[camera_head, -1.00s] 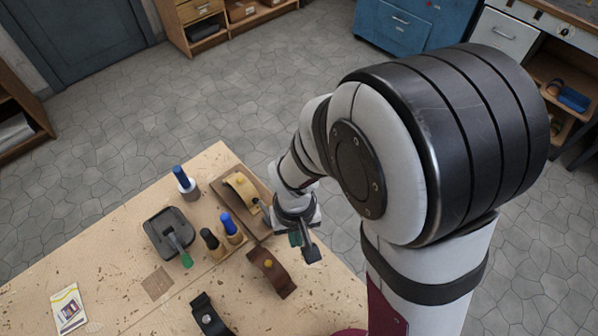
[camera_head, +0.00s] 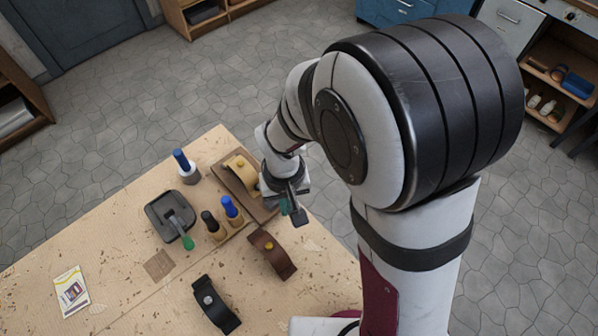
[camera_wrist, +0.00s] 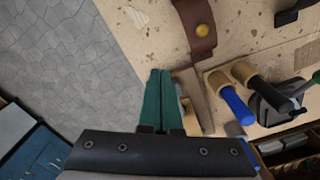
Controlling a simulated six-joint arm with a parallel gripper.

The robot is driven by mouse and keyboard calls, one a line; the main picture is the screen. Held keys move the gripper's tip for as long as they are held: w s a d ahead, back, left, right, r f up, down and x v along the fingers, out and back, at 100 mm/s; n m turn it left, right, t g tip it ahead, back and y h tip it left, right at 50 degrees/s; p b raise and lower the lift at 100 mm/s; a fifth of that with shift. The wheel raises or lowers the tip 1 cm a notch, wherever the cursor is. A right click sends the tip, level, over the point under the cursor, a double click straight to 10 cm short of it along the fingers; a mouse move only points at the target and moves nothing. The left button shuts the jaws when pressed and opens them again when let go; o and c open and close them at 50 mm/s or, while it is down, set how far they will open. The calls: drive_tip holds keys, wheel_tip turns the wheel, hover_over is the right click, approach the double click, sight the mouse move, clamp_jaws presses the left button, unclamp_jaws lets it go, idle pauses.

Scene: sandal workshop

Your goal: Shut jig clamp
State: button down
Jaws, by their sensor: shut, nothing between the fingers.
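My gripper (camera_head: 294,211) is over the right edge of the workbench, beside the jig. In the wrist view its green fingers (camera_wrist: 157,100) are together and empty. The jig is a brown board (camera_head: 222,178) carrying a tan, curved block with a yellow knob (camera_head: 240,164); my wrist partly covers its right end. In the wrist view only a strip of the brown board (camera_wrist: 194,98) shows, right of the fingers. I cannot make out the clamp lever or its position. Whether the fingers touch the jig is unclear.
Blue- and black-handled tools (camera_head: 230,208) stand in a wooden holder beside the jig. A blue-capped bottle (camera_head: 186,168), a black tray (camera_head: 157,222) with a green-handled tool, a brown strap (camera_head: 272,254), a black strap (camera_head: 214,305) and a card (camera_head: 71,292) lie around. The near-left bench (camera_head: 60,250) is mostly clear.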

drive_tip(key=shift+w, duration=0.1)
wheel_tip(320, 180, up, 8)
idle(0.9)
drive_tip(key=shift+f, duration=0.1)
drive_tip(key=s+d+r+m+y, duration=0.1)
drive_tip(key=s+d+r+m, duration=0.2)
drive_tip(key=s, duration=0.4)
drive_tip(key=s+d+r+m, duration=0.2)
drive_tip(key=s+d+m, duration=0.3)
drive_tip(key=s+d, duration=0.2)
drive_tip(key=shift+d+r+m+y, duration=0.25)
drive_tip(key=shift+r+m+y, duration=0.05)
drive_tip(key=shift+r+y, duration=0.1)
